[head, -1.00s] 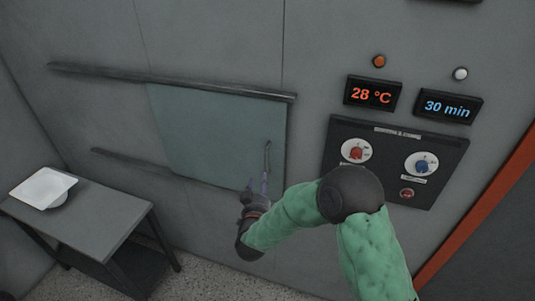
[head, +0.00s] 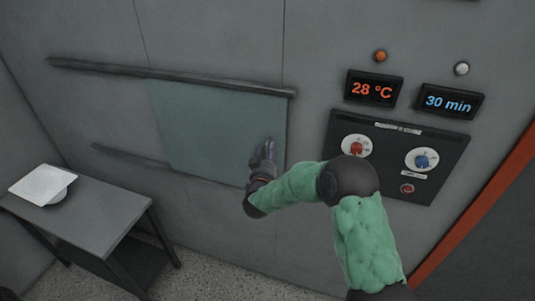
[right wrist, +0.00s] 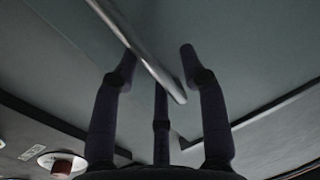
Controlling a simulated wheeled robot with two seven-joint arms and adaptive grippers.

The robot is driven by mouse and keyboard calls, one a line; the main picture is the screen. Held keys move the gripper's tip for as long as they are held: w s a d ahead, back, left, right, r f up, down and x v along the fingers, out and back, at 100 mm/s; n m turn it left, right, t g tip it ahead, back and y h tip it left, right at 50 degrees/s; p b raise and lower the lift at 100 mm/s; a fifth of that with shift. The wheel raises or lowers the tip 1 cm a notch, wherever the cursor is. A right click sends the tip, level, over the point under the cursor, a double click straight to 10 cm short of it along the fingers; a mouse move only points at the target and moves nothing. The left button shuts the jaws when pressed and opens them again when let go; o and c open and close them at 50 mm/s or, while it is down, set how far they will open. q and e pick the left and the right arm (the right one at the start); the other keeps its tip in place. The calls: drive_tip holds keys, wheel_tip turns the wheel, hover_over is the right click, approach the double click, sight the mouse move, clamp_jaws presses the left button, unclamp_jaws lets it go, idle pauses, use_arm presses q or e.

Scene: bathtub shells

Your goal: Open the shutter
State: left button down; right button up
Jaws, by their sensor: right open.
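The shutter is a flat grey-green panel (head: 205,125) on the wall, between an upper and a lower dark rail. Its slim metal handle shows in the right wrist view (right wrist: 135,42) as a bar running between my fingers. In the head view the handle is hidden behind my right gripper (head: 264,150), which is at the panel's right side. My right gripper, also in the right wrist view (right wrist: 158,58), is open, with fingers on either side of the handle and not closed on it. My left gripper is not in view.
The upper rail (head: 100,69) and lower rail (head: 125,157) extend left along bare wall. A control panel (head: 393,135) with a red and a blue knob is at the right, below displays reading 28 °C and 30 min. A table (head: 95,215) with a white dish (head: 42,184) stands at lower left.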

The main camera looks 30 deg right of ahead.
drive_tip(key=shift+w+d, duration=0.1)
clamp_jaws()
